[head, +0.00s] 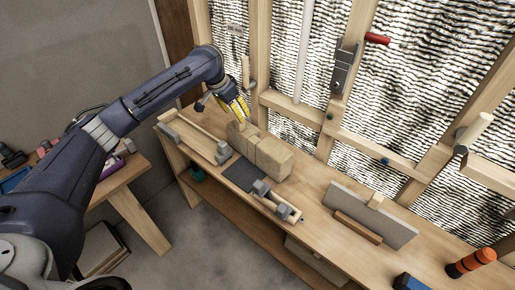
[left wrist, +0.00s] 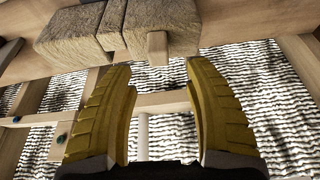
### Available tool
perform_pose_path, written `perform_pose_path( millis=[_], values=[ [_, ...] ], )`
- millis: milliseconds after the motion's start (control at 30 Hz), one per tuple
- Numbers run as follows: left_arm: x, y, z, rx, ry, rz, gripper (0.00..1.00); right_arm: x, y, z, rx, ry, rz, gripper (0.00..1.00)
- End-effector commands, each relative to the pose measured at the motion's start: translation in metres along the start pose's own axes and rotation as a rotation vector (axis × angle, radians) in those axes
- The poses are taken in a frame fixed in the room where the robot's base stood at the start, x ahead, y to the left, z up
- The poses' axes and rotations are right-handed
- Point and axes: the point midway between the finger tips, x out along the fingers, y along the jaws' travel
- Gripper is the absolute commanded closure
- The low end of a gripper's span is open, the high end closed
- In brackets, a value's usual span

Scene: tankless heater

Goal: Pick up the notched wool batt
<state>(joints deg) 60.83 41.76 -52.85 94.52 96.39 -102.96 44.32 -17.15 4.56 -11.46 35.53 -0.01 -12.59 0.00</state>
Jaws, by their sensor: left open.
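A tan fibrous wool batt (head: 270,158) stands on the wooden bench as a block with a narrow strip and a smaller piece beside it. In the left wrist view the large block (left wrist: 70,38) is at the top left and the smaller piece (left wrist: 170,15) is right of the strip. I cannot tell whether these are one batt or several, or which part is notched. A pale wooden stub (left wrist: 157,48) is in front of the smaller piece. My left gripper (head: 238,110) is open and empty, its yellow fingers above the batt's far left end and apart from it. My right gripper is out of view.
A wall of wooden studs (head: 345,140) with wavy insulation rises close behind the bench (head: 315,220). A dark mat (head: 243,176) and a grey-ended clamp (head: 277,203) lie before the batt. A grey panel (head: 370,212) stands to the right.

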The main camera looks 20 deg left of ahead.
Motion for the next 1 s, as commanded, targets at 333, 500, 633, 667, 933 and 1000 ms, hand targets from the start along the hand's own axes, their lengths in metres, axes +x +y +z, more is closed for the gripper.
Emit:
perform_pose_path(
  millis=[333, 500, 633, 667, 933, 1000],
  values=[
    [0.025, -0.001, 0.000, -0.002, 0.000, 0.000, 0.47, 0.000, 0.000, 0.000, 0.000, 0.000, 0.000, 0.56],
    [0.039, 0.002, 0.001, -0.001, -0.001, 0.001, 0.47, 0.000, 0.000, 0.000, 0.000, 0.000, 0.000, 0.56],
    [0.055, 0.003, 0.002, -0.002, -0.001, 0.002, 0.47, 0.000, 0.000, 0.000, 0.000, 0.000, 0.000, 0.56],
    [0.059, 0.003, 0.002, -0.002, -0.001, 0.002, 0.47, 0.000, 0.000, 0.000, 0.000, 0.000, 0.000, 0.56],
    [0.076, 0.002, 0.002, -0.001, 0.001, -0.001, 0.47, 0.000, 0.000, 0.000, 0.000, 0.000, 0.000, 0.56],
    [0.076, 0.001, 0.002, -0.001, 0.001, -0.001, 0.47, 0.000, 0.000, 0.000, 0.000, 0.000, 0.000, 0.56]
  ],
)
